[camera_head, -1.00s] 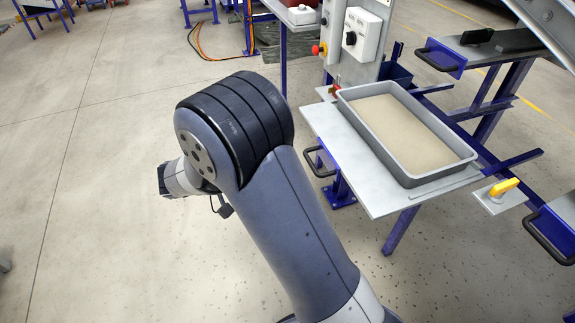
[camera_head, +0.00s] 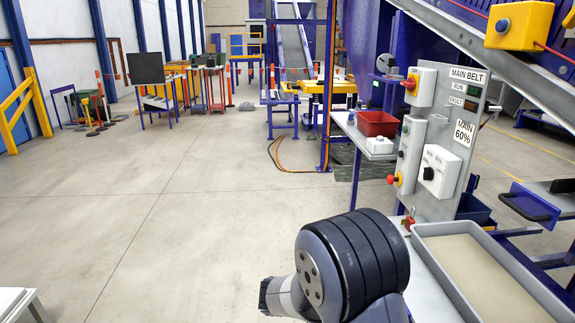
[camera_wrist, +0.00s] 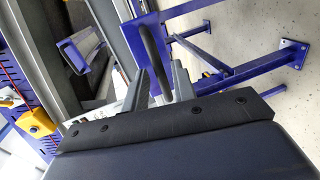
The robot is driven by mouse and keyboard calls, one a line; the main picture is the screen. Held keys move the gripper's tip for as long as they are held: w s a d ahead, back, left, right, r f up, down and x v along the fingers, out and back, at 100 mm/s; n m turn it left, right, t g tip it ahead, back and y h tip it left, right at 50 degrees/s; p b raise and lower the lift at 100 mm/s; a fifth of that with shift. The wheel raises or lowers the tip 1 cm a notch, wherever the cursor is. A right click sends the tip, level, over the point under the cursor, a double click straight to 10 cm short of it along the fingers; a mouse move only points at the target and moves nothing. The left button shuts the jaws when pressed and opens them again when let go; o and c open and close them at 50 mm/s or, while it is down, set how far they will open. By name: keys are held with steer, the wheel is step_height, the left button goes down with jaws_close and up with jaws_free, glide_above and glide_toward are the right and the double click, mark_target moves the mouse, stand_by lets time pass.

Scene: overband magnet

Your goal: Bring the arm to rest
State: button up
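My arm (camera_head: 350,262) shows at the bottom of the head view, bent at a dark ribbed joint, left of the grey tray. My gripper (camera_wrist: 161,88) shows in the wrist view beyond a dark bar with screws. Its two grey fingers stand apart, so it looks open. The fingers are not clearly visible in the head view.
A grey tray (camera_head: 421,230) of sand-coloured material stands right of my arm. Behind it is a control panel (camera_head: 437,120) with a red button (camera_head: 394,180). A red bin (camera_head: 377,123) stands on a bench beyond. The floor (camera_head: 170,230) to the left is clear.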

steer(key=shift+x, duration=1.45)
steer(key=shift+s, duration=0.15)
